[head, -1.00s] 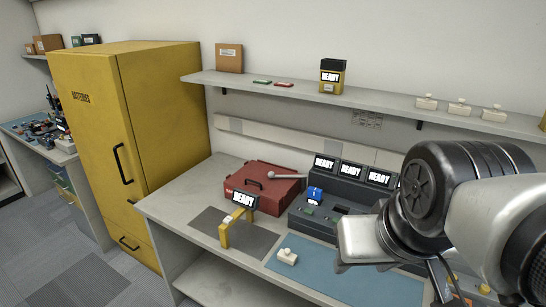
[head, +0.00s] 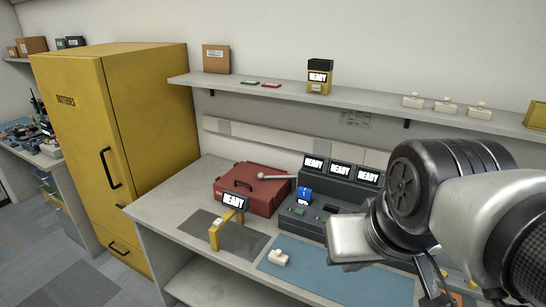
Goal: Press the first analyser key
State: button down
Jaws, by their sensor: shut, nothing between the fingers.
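The dark grey analyser unit (head: 318,223) stands on the bench with three screens in a row, all reading READY. The first screen (head: 314,165) is the leftmost. I cannot tell which small part is the first key. My gripper (head: 347,241) is at the right, in front of the analyser's right side, and hides part of it. Its fingers are hard to make out; it appears shut and empty, apart from the left part of the analyser.
A red case (head: 252,187) is left of the analyser. A yellow stand (head: 227,228) with a READY screen and a white piece (head: 278,258) on a blue mat (head: 330,282) are in front. A shelf (head: 370,102) runs above. A yellow cabinet (head: 150,130) is at left.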

aim_at(298, 212)
jog(key=i+j+z, duration=0.4)
jog(key=j, duration=0.25)
jog(key=i+j+z, duration=0.2)
jog(key=j, duration=0.15)
jog(key=j+z, duration=0.2)
jog(key=j, duration=0.15)
jog(key=i+j+z, duration=0.2)
jog(key=j, duration=0.2)
jog(key=k, duration=0.1)
